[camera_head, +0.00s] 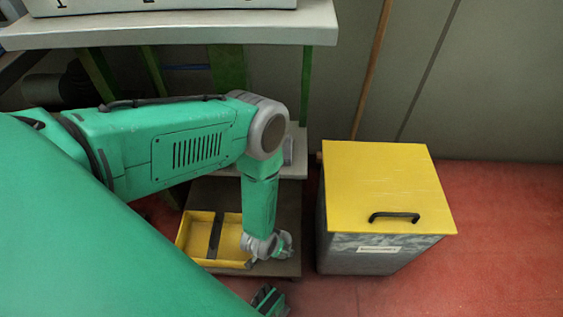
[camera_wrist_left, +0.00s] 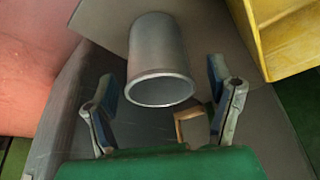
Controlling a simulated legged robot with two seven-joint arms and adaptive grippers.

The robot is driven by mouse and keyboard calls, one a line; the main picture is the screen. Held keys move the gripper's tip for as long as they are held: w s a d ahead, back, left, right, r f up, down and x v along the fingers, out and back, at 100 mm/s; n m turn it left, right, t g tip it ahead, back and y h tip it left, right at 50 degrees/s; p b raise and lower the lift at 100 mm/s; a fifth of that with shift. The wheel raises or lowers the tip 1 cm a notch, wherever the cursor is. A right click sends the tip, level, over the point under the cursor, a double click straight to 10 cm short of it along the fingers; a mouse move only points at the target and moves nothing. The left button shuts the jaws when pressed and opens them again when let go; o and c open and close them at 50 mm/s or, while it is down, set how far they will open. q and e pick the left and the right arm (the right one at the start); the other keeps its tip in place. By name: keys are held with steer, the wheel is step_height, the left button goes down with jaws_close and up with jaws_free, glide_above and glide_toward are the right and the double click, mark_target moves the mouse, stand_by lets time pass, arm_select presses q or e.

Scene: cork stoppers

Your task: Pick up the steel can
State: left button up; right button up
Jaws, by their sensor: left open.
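The steel can (camera_wrist_left: 160,60) is a plain grey cylinder in the left wrist view, with its round rim facing the camera. It stands between and a little beyond the two fingers of my left gripper (camera_wrist_left: 161,82). The fingers are spread apart, with a gap visible on both sides of the can. In the head view my left gripper (camera_head: 283,244) is low beside the yellow tray, small and partly hidden by its own wrist. I cannot make out the can there.
A yellow tray (camera_head: 187,240) sits left of the gripper; its wall shows in the wrist view (camera_wrist_left: 290,40). A small wooden-coloured piece (camera_wrist_left: 190,127) lies near the right finger. A yellow-lidded grey bin (camera_head: 385,185) stands to the right. A light shelf (camera_head: 180,30) is above. Red floor is clear at far right.

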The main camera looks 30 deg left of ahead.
mark_target(286, 236)
arm_select(q)
steer(key=b+x, duration=0.1)
steer(key=x, duration=0.1)
steer(key=b+x, duration=0.1)
steer(key=x, duration=0.1)
steer(key=shift+w+d, duration=0.15)
steer(key=shift+w, duration=0.15)
steer(key=shift+w+d+f+b, duration=0.1)
steer(key=shift+w+f+b, duration=0.2)
steer(key=shift+b, duration=0.2)
steer(key=c, duration=1.2)
